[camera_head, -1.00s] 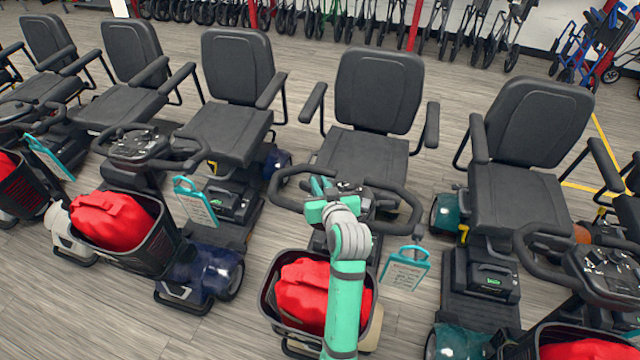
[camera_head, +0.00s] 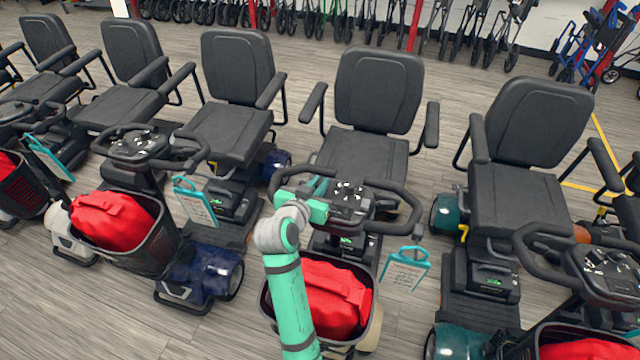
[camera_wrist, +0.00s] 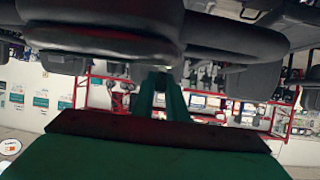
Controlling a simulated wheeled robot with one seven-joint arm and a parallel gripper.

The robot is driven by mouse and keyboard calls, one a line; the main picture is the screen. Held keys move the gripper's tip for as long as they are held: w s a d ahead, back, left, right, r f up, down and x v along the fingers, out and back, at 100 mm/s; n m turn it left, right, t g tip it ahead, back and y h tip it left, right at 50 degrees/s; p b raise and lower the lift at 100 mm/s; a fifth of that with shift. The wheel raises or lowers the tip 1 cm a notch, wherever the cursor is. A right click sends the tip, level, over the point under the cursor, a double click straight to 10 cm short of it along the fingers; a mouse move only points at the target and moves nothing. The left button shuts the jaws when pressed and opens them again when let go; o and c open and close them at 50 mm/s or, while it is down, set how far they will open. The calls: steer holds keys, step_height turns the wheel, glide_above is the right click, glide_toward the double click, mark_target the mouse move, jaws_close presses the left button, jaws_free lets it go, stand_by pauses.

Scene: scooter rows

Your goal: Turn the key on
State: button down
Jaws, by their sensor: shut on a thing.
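The scooter's control console (camera_head: 350,201) sits between its looped black handlebars (camera_head: 405,205) in the middle of the head view. My gripper (camera_head: 322,187) is at the left side of this console, close against it. In the wrist view my two green fingers (camera_wrist: 161,90) reach up close together to the dark underside of the console (camera_wrist: 110,40). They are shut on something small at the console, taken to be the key. The key itself is hidden by the fingers and console, so its turned position cannot be seen.
A basket with a red bag (camera_head: 335,298) is below my arm. A teal tag (camera_head: 405,268) hangs to the right. The black seat (camera_head: 378,95) is behind the console. Other scooters stand close on both sides, with grey floor between.

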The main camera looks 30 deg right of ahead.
steer(key=m+g+h, duration=0.1)
steer(key=m+g, duration=0.1)
steer(key=m+g+h, duration=0.1)
steer(key=m+g, duration=0.1)
steer(key=g, duration=0.1)
steer(key=shift+w+h, duration=0.1)
steer(key=shift+h, duration=0.3)
steer(key=shift+m+g, duration=0.4)
steer(key=shift+f, duration=0.1)
steer(key=c, duration=1.8)
jaws_free()
steer(key=shift+o, duration=0.2)
steer(key=v, duration=1)
steer(key=shift+a, duration=0.4)
